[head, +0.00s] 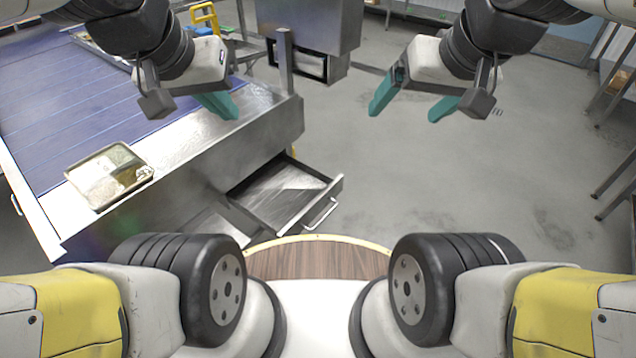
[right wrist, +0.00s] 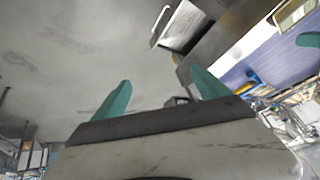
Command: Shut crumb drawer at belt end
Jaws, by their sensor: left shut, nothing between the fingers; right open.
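The crumb drawer (head: 283,189) is a metal drawer at the end of the belt unit in the head view. It stands pulled out, with its bar handle (head: 320,214) at the front. It also shows in the right wrist view (right wrist: 186,27) near the top. My left gripper (head: 217,106) is shut and empty above the metal end of the belt, apart from the drawer. My right gripper (head: 412,104) is open and empty over the floor, to the right of the drawer and apart from it. Its two teal fingers also show in the right wrist view (right wrist: 160,100).
The blue belt (head: 60,110) runs along the left. A tray (head: 147,180) with rice-like contents sits on the metal edge. A grey metal cabinet (head: 312,25) stands at the back.

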